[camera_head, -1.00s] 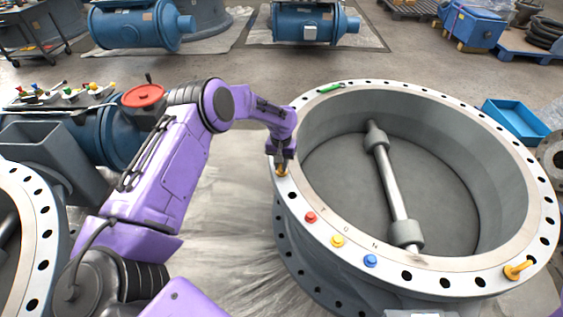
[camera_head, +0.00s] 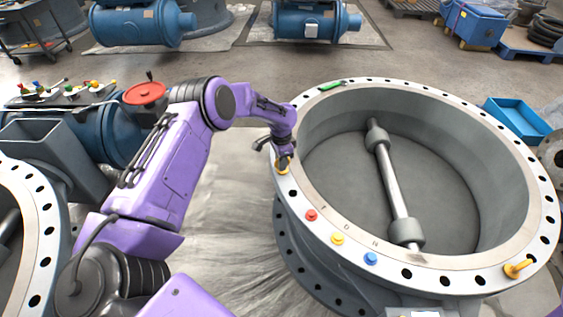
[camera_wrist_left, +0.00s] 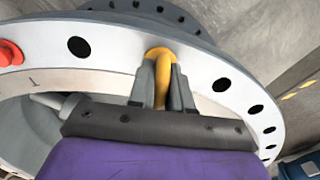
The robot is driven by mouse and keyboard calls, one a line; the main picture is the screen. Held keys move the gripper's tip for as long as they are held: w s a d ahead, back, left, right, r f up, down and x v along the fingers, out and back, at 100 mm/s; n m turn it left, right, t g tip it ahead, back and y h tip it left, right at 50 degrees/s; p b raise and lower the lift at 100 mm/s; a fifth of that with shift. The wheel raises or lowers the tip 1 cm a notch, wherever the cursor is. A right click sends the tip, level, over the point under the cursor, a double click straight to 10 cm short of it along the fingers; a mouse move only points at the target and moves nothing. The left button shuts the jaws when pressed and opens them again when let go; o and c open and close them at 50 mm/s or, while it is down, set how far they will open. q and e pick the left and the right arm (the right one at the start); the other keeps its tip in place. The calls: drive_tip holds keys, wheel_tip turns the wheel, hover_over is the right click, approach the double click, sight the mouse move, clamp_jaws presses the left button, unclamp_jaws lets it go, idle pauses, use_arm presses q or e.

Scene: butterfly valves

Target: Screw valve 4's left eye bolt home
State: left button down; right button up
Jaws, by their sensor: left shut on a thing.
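Valve 4 (camera_head: 430,262) is the big grey ring with a light bolt-hole flange on the right of the head view. Its left eye bolt (camera_wrist_left: 162,68), yellow, stands at the flange's left side. My left gripper (camera_head: 283,163) is over it. In the left wrist view the two fingers (camera_wrist_left: 162,92) are shut on the eye bolt's ring, one on each side. The bolt's foot meets the flange; its thread is hidden. The other yellow eye bolt (camera_head: 518,269) stands at the flange's right front. My right gripper is not in view.
Red (camera_head: 311,215), yellow (camera_head: 338,239) and blue (camera_head: 370,259) plugs sit on the front-left flange. A green item (camera_head: 331,86) lies on the far rim. Another flanged ring (camera_head: 45,225) is at the left. A red handwheel (camera_head: 145,93) stands behind my left arm.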

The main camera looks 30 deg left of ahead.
use_arm(q)
drive_tip(key=m, duration=0.4)
drive_tip(key=shift+m, duration=0.3)
drive_tip(key=m+b, duration=0.1)
drive_tip(key=m, duration=0.3)
drive_tip(key=shift+w+m, duration=0.1)
drive_tip(key=shift+m, duration=0.2)
drive_tip(key=m+b, duration=0.1)
drive_tip(key=m, duration=0.4)
drive_tip(key=shift+w, duration=0.1)
drive_tip(key=m, duration=0.4)
drive_tip(key=shift+w+b, duration=0.1)
drive_tip(key=shift+b, duration=0.3)
drive_tip(key=shift+m, duration=0.5)
drive_tip(key=c, duration=1.1)
unclamp_jaws()
drive_tip(key=shift+r, duration=0.1)
